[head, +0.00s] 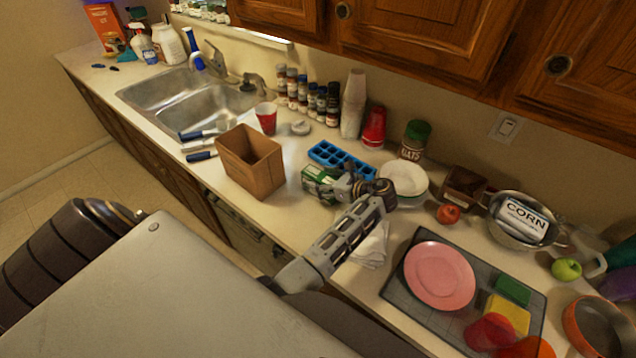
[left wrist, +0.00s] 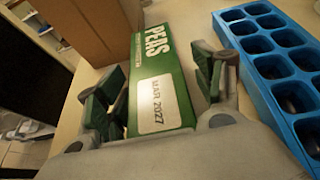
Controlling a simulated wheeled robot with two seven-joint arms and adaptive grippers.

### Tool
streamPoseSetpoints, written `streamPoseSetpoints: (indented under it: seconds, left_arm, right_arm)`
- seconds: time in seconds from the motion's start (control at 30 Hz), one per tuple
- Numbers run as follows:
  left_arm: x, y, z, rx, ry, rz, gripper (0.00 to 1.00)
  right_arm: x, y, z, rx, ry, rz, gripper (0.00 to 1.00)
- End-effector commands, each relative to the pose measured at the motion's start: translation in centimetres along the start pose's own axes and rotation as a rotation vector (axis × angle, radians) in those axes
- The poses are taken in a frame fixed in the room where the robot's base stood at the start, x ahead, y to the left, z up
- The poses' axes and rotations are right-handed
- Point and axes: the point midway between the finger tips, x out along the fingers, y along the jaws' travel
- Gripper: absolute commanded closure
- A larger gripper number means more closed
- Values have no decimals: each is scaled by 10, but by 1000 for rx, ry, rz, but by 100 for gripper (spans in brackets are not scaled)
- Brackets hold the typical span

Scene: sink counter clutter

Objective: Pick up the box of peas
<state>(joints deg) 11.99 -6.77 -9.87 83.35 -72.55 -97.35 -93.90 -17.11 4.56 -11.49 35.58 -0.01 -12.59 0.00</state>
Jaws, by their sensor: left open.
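The box of peas (head: 314,177) is green and white and lies on the counter between the cardboard box and the blue ice tray. In the left wrist view the box of peas (left wrist: 166,62) shows its "PEAS" lettering and a white date label. My left gripper (head: 332,186) is at the box and hides part of it. In the left wrist view my left gripper (left wrist: 160,92) is open, with one finger on each side of the peas box. I cannot tell whether the fingers touch it. My right gripper is not in view.
A blue ice tray (head: 342,158) lies just beyond the peas box. An open cardboard box (head: 250,165) stands to its left. A white bowl (head: 403,180) and a white cloth (head: 372,246) are close on the right. A red cup (head: 266,117) stands near the sink.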

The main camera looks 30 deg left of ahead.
Motion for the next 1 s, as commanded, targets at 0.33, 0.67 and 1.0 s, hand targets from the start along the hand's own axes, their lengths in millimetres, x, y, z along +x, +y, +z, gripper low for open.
streamPoseSetpoints:
  seconds: [0.33, 0.67, 1.0]
  left_arm:
    - [0, 0, 0, 0, 0, 0, 32]
    - [0, 0, 0, -1, 0, 0, 69]
    - [0, 0, 1, -2, -1, -1, 91]
  right_arm:
    - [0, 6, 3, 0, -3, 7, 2]
    - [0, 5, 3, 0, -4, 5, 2]
    - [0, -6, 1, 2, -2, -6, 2]
